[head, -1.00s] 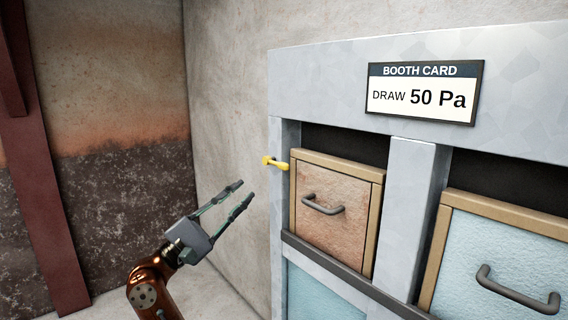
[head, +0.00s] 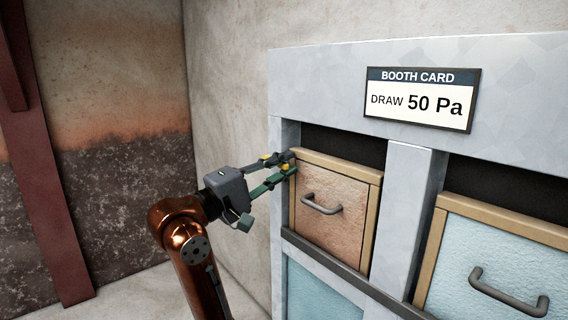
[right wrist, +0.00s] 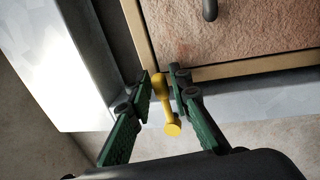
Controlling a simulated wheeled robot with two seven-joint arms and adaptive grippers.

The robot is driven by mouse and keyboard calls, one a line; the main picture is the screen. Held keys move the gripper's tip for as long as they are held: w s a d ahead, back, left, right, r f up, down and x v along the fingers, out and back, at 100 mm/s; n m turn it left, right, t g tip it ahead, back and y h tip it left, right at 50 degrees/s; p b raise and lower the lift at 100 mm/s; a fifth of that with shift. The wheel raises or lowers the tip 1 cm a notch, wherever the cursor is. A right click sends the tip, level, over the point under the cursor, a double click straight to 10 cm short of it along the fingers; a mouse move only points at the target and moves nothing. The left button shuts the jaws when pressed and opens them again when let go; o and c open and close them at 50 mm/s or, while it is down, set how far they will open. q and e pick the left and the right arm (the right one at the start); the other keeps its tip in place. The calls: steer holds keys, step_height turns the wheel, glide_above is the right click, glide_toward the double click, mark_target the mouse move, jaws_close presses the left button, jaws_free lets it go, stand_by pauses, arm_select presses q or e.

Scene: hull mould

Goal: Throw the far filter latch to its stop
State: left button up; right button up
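The far filter latch is a small yellow lever (right wrist: 172,128) with a rounded end, beside the tan-framed rusty filter's edge. In the head view it is mostly hidden behind my right gripper's fingers, with only bits of yellow showing. My right gripper (head: 285,167) is at the latch, its fingers reaching in from the left. In the right wrist view, the green and black fingers (right wrist: 162,84) stand on either side of the lever, with a narrow gap between them. The gripper looks partly open around the lever; whether a finger touches it is unclear. My left gripper is not in view.
The rusty filter (head: 345,190) has a grey handle and sits in a pale metal frame (head: 410,170). A pale blue filter (head: 500,250) is to the right. A booth card (head: 420,99) reads DRAW 50 Pa. A dark rail (head: 330,262) runs below; bare wall (head: 230,100) lies left.

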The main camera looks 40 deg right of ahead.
jaws_close()
stand_by(0.7)
